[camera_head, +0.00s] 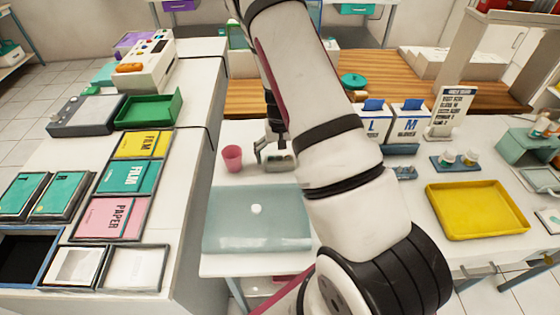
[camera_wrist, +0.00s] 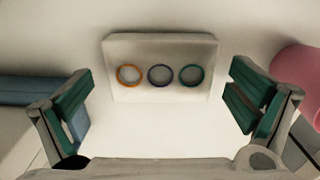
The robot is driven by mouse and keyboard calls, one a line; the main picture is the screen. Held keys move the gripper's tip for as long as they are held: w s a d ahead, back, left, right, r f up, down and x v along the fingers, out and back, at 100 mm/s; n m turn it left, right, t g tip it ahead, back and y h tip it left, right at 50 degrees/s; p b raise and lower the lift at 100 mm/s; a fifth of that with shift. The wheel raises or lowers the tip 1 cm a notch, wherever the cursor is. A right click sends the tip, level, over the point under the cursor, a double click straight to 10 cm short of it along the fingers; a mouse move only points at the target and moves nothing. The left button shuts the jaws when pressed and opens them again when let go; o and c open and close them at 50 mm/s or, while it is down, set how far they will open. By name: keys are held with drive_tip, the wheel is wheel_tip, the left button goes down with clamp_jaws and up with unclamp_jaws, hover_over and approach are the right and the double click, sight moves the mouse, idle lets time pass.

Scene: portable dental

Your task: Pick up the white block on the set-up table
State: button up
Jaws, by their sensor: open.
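The white block (camera_wrist: 160,48) lies on the white set-up table, with three rings in orange, purple and teal on its face. It fills the upper middle of the wrist view. My gripper (camera_wrist: 160,102) is open and empty, its green-padded fingers wide apart to either side of and nearer the camera than the block. In the head view my gripper (camera_head: 275,153) hangs low over the table (camera_head: 225,181), just right of a pink cup (camera_head: 232,159). There the block (camera_head: 281,161) is partly hidden by the gripper and arm. I cannot tell the exact height of the fingertips.
The pink cup also stands close at the right finger in the wrist view (camera_wrist: 298,75). A pale blue tray (camera_head: 225,225) with a small white piece lies in front. A yellow tray (camera_head: 470,207) and L and M boxes (camera_head: 374,125) are to the right.

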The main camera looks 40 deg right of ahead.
drive_tip(key=c, duration=1.2)
drive_tip(key=shift+c, duration=0.2)
drive_tip(key=shift+r, duration=0.1)
